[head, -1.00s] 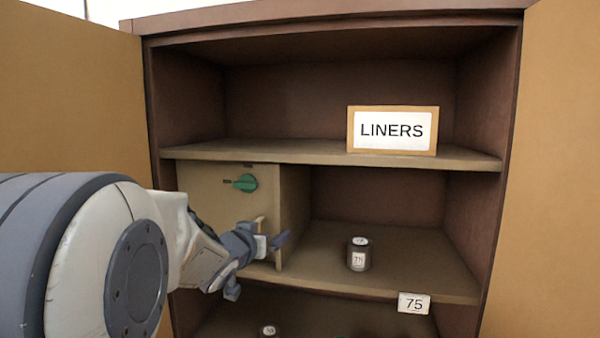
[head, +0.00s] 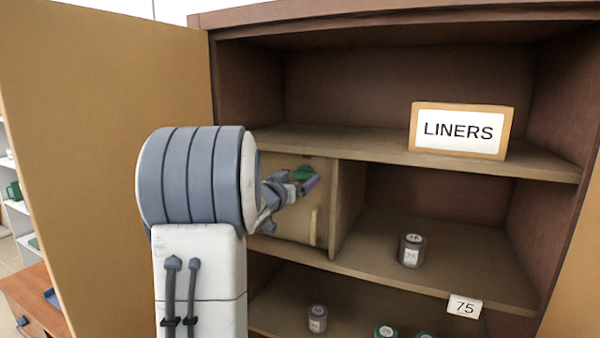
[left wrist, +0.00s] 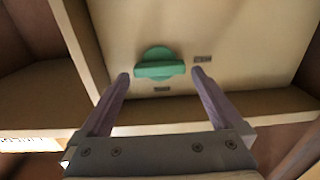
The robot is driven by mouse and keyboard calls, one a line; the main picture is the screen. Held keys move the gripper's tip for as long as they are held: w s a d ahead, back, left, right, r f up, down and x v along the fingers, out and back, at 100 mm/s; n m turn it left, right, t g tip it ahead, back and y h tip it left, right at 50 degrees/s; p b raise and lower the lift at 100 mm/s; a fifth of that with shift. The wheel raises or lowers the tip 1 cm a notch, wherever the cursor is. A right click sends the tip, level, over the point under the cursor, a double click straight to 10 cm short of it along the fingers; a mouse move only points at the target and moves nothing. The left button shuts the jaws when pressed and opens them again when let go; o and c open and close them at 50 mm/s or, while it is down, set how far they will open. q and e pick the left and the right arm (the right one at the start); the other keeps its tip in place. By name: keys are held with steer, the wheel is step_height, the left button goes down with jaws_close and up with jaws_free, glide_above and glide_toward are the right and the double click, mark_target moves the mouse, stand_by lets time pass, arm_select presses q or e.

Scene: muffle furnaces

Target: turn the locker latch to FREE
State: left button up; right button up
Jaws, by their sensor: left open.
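The green latch (left wrist: 158,66) is a round knob with a bar handle on the face of the small locker (head: 286,226). In the left wrist view the bar lies roughly level, with one small dark label to its right and one below; their words are too small to read. In the head view the latch (head: 304,173) is partly hidden by my left gripper (head: 306,186). That gripper is open, with its fingertips (left wrist: 161,75) to either side of the knob. I cannot tell whether they touch it. My right gripper is not in view.
The locker sits under the upper shelf (head: 380,147) of a brown cabinet, with a LINERS sign (head: 461,131) above. A dark jar (head: 411,250) stands right of the locker; several more are below. The open cabinet door (head: 105,130) stands at the left.

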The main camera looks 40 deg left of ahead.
arm_select(q)
steer(key=shift+w, duration=0.55)
steer(key=shift+c, duration=0.3)
steer(key=c, duration=1.1)
